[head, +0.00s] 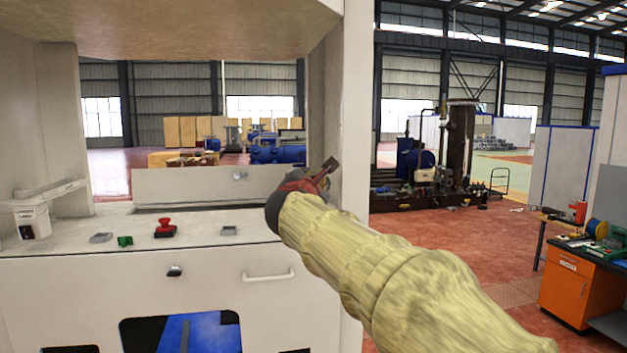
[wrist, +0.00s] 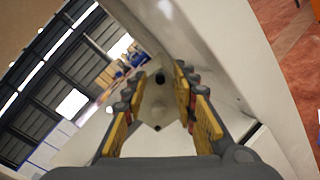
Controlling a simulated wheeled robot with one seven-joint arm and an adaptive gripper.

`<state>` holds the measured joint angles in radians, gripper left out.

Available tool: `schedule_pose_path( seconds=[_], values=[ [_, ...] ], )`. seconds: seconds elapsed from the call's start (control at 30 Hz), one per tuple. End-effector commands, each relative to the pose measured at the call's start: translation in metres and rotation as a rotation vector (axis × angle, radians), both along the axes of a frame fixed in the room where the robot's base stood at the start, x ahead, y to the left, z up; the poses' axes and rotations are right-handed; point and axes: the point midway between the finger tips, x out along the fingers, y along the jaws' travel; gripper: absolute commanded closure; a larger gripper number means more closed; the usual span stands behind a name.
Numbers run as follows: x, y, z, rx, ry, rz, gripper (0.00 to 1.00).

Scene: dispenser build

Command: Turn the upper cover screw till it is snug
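In the wrist view a pale, diamond-shaped cover plate (wrist: 153,103) shows between my fingers on a light wall. A dark round screw head (wrist: 160,77) sits near its far corner and a smaller dark spot (wrist: 157,127) near its near corner; I cannot tell for sure which is the upper screw. My gripper (wrist: 161,74) is open, with yellow-padded fingers spread on either side of the dark screw head. I see no finger touching it. In the head view my gripper (head: 326,172) reaches to the white post; the cover and its screws are hidden there.
The white machine's counter (head: 140,240) carries a red button (head: 165,228), a green switch (head: 125,241) and a white box (head: 33,222) at left. A white upright post (head: 355,110) stands right beside my gripper. An orange cabinet (head: 570,290) stands far right, with open red floor between.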

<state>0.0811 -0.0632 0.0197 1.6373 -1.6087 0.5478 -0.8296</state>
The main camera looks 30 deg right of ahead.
Motion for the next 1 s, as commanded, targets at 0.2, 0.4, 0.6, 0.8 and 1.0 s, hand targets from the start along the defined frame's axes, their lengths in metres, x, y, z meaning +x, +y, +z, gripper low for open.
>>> schedule_pose_path(
  seconds=[0.2,0.4,0.6,0.8,1.0],
  values=[
    [-0.0002,0.0001,-0.0001,0.0,0.0,0.0,0.85],
    [-0.0003,0.0001,-0.0001,0.0,0.0,0.0,0.96],
    [-0.0003,0.0001,0.0,0.0,0.0,0.0,1.0],
    [-0.0003,0.0001,0.0,0.001,-0.001,0.0,1.0],
    [-0.0003,0.0,-0.0012,0.02,-0.015,0.0,1.0]
  ],
)
